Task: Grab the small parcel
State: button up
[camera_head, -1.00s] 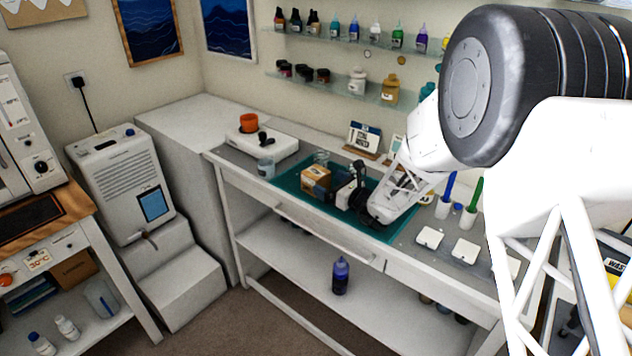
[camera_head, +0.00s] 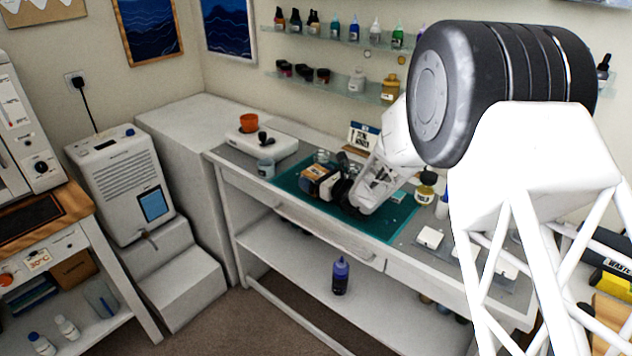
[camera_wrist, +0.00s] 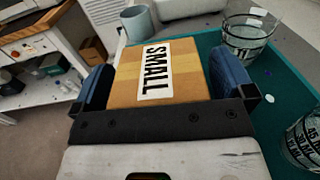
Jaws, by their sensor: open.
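The small parcel (camera_wrist: 190,72) is a brown cardboard box with a white label reading SMALL. It sits on the green mat (camera_wrist: 285,85) on the workbench. In the wrist view, my gripper (camera_wrist: 170,85) is open, with one blue finger on each side of the parcel. Small gaps between the fingers and the box are hard to judge. In the head view, my gripper (camera_head: 322,182) is at the parcel (camera_head: 318,172) and partly hides it.
A clear measuring cup (camera_wrist: 247,38) stands beyond the parcel to the right, and another printed glass (camera_wrist: 303,140) is near the right finger. A grey cup (camera_wrist: 137,22) stands behind.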

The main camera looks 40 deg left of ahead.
aim_at(316, 171)
jog(key=c, duration=1.1)
jog(key=shift+r, duration=0.1)
jog(key=shift+r, duration=4.95)
